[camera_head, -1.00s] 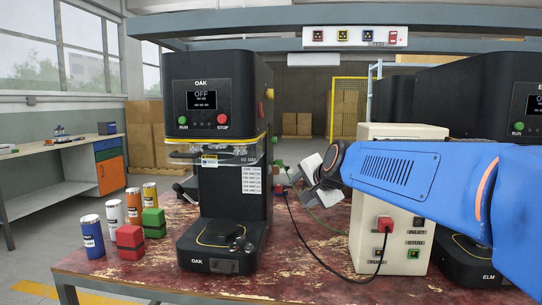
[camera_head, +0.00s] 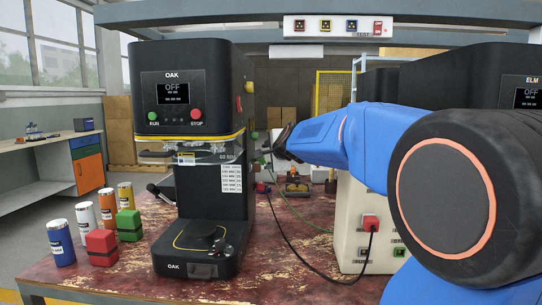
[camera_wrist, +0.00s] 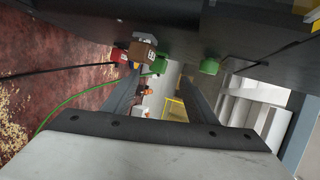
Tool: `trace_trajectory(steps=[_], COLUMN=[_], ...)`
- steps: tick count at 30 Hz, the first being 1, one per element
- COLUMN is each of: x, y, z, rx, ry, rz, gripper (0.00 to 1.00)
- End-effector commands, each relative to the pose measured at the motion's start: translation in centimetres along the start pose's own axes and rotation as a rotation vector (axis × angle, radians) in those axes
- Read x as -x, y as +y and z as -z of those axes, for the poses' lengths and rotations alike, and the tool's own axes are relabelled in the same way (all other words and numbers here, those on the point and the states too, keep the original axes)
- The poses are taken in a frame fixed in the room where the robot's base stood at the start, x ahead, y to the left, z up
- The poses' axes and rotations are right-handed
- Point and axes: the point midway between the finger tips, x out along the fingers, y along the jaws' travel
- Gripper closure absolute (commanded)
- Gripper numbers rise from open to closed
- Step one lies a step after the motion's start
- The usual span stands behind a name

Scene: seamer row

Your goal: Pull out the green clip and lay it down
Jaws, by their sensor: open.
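Two small green pieces stick out from the side of the black OAK machine (camera_head: 212,165) in the wrist view. One green piece (camera_wrist: 158,66) lies near the gap between my fingertips, and the other green piece (camera_wrist: 209,66) is to its right. I cannot tell which is the green clip. In the head view a small green spot (camera_head: 254,135) shows at the machine's right side. My gripper (camera_wrist: 160,80) is open and empty, its fingers pointing toward the machine's side. In the head view my gripper (camera_head: 281,143) is dark and partly hidden by my blue arm.
A brown block (camera_wrist: 143,50) and a red plug (camera_wrist: 120,55) sit beside the green pieces. A green cable (camera_wrist: 60,105) and a black cable cross the worn red table (camera_head: 110,268). A pale control box (camera_head: 350,215) stands right of the OAK machine. Cans and blocks stand left.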

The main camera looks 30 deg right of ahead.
Motion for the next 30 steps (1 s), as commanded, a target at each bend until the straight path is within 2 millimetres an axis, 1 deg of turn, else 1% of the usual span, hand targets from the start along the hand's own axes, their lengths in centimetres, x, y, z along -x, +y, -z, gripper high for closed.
trace_trajectory(steps=[1,3,12,18,24,30], x=[-0.9,-2.0,-6.8,-9.3,-10.6,-10.8], y=[0.1,0.1,0.1,0.0,0.0,0.0], z=[0.0,0.0,-0.1,0.0,0.0,0.0], rx=[0.0,0.0,0.0,0.001,0.001,0.001], ry=[0.0,-0.001,-0.001,0.0,0.0,0.0], rz=[-0.002,-0.002,-0.002,0.0,0.0,0.0], gripper=[0.48,0.48,0.48,0.48,0.48,0.48])
